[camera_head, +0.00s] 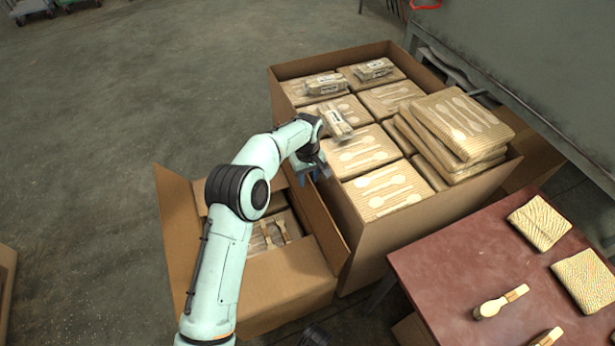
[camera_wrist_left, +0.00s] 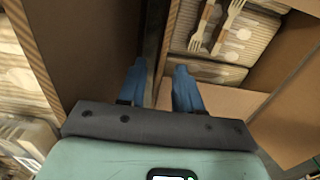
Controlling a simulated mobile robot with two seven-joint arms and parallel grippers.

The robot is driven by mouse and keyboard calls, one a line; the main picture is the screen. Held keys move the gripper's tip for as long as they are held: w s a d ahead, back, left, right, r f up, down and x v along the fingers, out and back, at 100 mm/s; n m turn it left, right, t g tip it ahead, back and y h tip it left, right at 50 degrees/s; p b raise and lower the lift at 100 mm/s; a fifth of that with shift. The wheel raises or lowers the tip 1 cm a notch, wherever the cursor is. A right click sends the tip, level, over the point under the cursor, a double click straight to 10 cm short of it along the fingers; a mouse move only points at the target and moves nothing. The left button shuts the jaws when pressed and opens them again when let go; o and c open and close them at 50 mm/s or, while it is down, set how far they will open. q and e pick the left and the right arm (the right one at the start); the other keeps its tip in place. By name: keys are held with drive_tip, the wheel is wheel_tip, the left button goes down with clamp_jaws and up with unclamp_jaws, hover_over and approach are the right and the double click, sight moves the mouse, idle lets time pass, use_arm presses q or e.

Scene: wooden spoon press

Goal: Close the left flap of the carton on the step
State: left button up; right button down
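The small open carton (camera_head: 285,285) stands at the left of a large box. Its left flap (camera_head: 178,225) stands up and outward on the far left side, apart from my gripper. Its right flap (camera_head: 318,215) stands up beside the large box's wall. Packs with wooden forks (camera_head: 270,235) lie inside and also show in the left wrist view (camera_wrist_left: 222,35). My left gripper (camera_head: 310,172) is above the right side of the carton, near the large box. In the left wrist view its blue fingers (camera_wrist_left: 158,88) are apart, above a narrow dark gap. My right gripper is not in view.
The large box (camera_head: 375,245) is full of packs of wooden spoons. A red-brown table (camera_head: 450,265) with packs and loose spoons stands at the lower right. Grey floor (camera_head: 90,130) is free at the left. My left arm crosses over the small carton.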

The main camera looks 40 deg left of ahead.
use_arm(q)
clamp_jaws()
drive_tip(key=shift+w+d+r, duration=0.1)
drive_tip(key=shift+w, duration=0.05)
idle(1.1)
